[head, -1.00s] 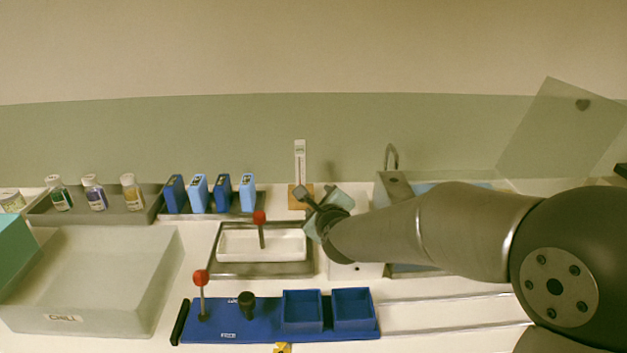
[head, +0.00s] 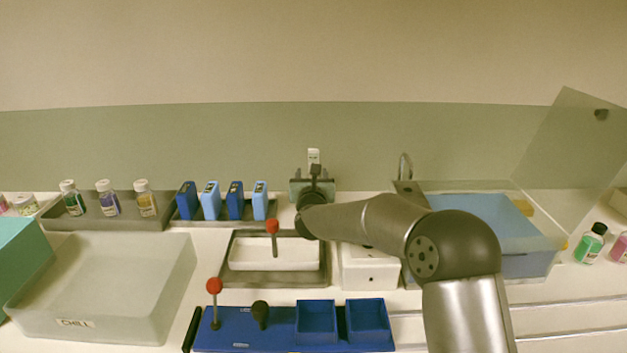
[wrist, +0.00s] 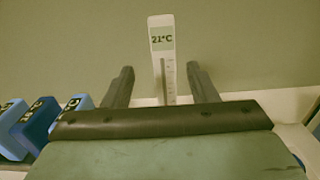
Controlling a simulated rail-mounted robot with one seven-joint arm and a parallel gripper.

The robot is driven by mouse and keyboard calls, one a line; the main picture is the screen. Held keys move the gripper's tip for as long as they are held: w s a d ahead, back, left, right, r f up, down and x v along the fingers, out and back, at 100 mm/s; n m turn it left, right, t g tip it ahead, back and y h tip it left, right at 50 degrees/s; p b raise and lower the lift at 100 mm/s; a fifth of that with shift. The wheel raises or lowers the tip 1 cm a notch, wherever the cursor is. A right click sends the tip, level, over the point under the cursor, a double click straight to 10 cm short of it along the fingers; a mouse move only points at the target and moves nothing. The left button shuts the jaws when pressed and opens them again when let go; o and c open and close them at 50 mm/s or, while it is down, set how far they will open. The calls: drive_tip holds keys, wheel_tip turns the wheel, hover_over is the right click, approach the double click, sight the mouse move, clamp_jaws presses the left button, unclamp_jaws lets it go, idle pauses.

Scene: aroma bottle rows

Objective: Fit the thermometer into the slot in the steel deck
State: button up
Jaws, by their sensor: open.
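The thermometer (head: 314,157) is a white upright strip with a scale; its lower part is hidden behind my gripper in the head view. In the wrist view the thermometer (wrist: 162,48) reads 21°C and stands between the two dark fingers. My gripper (wrist: 160,75) is open, with a finger on each side of the strip and a gap showing on both sides. In the head view my gripper (head: 313,180) is at the back of the counter. A grey steel deck (head: 406,194) with a curved tap is at the left end of the blue bath; I cannot make out its slot.
A rack of blue packs (head: 235,200) stands left of my gripper. A tray with a red-knobbed handle (head: 273,252) is in front, and a white box (head: 369,272) is beside it. The blue bath (head: 485,222) has a raised clear lid (head: 572,150).

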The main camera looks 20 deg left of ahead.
drive_tip(key=p+x, duration=0.1)
drive_tip(key=x, duration=0.5)
drive_tip(key=shift+d+p, duration=0.2)
drive_tip(key=shift+p, duration=0.15)
drive_tip(key=shift+f, duration=0.1)
clamp_jaws()
